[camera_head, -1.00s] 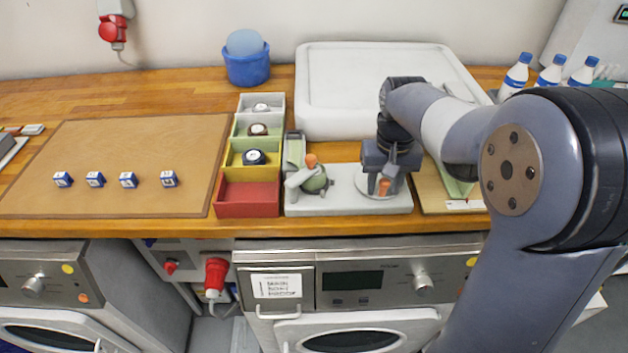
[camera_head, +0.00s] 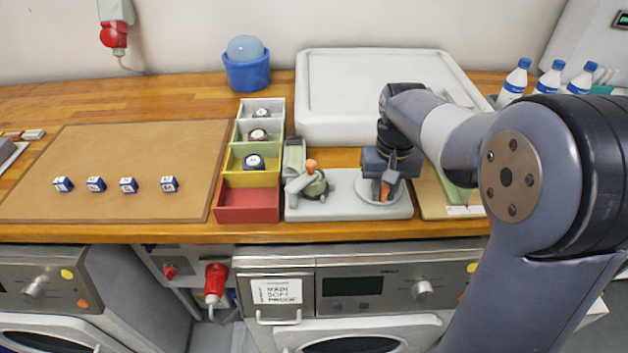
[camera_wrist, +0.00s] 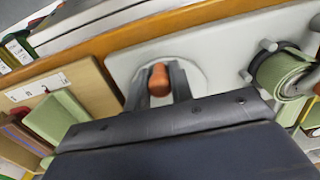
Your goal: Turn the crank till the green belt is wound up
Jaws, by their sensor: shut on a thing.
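The winding device (camera_head: 340,206) is a pale grey base on the counter. On its right is a round crank disc (camera_head: 366,197) with an orange crank knob (camera_head: 385,191). My gripper (camera_head: 384,188) points down and is shut on this knob; the wrist view shows the knob (camera_wrist: 159,80) between the two fingers. On the left of the base, the green belt (camera_head: 316,187) sits as a roll, with a grey lever and an orange ball end (camera_head: 311,165) above it. The wrist view shows the belt roll (camera_wrist: 283,72) with pegs around it. My gripper hides part of the disc.
Left of the device stands a column of coloured trays (camera_head: 248,205), some holding dark rolls. A brown mat (camera_head: 130,150) carries several small blue-and-white blocks. A large white lidded box (camera_head: 385,75) stands behind. A wooden board (camera_head: 432,198) lies close on the right.

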